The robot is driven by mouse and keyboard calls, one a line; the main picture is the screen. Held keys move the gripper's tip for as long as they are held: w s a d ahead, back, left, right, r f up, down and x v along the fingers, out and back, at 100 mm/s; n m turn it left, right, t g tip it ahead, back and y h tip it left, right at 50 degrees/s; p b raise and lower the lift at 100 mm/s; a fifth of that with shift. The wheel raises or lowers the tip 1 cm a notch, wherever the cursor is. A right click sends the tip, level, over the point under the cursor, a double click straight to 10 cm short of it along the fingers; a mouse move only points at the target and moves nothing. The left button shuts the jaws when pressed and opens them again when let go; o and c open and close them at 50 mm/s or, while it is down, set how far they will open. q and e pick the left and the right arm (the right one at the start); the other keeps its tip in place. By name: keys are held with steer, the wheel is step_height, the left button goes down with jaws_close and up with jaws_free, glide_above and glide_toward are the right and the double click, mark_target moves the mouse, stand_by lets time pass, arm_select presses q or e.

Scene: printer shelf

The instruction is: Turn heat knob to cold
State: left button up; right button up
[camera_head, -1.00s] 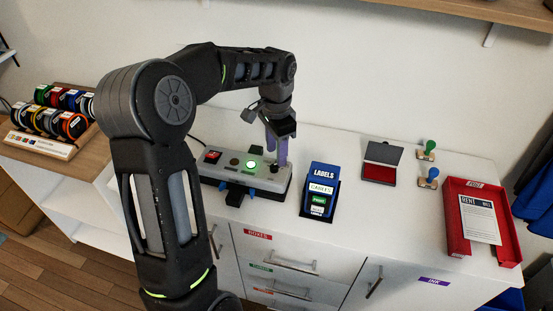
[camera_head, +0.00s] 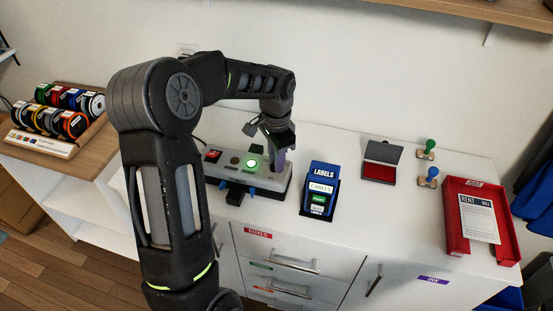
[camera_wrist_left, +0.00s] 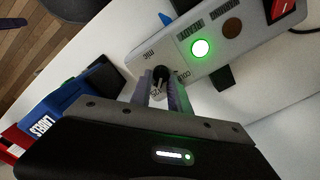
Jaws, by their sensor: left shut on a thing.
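The heat knob (camera_wrist_left: 160,73) is a small black dial on the grey machine (camera_wrist_left: 235,40), with printed words around it. In the head view the grey machine (camera_head: 238,184) stands on the white counter, and my fingers hide the knob at its right end. My left gripper (camera_head: 279,168) points down over that end. In the left wrist view its two purple-grey fingers (camera_wrist_left: 160,88) stand on either side of the knob, shut on it. A pointer mark on the knob is too small to read surely. My right gripper is not in view.
A lit green button (camera_head: 252,163) and a red switch (camera_head: 212,156) sit on the same machine. A blue labels holder (camera_head: 323,176) stands close to its right. An ink pad (camera_head: 380,172), two stamps and a red tray (camera_head: 456,238) are further right.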

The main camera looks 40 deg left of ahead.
arm_select(q)
jaws_close()
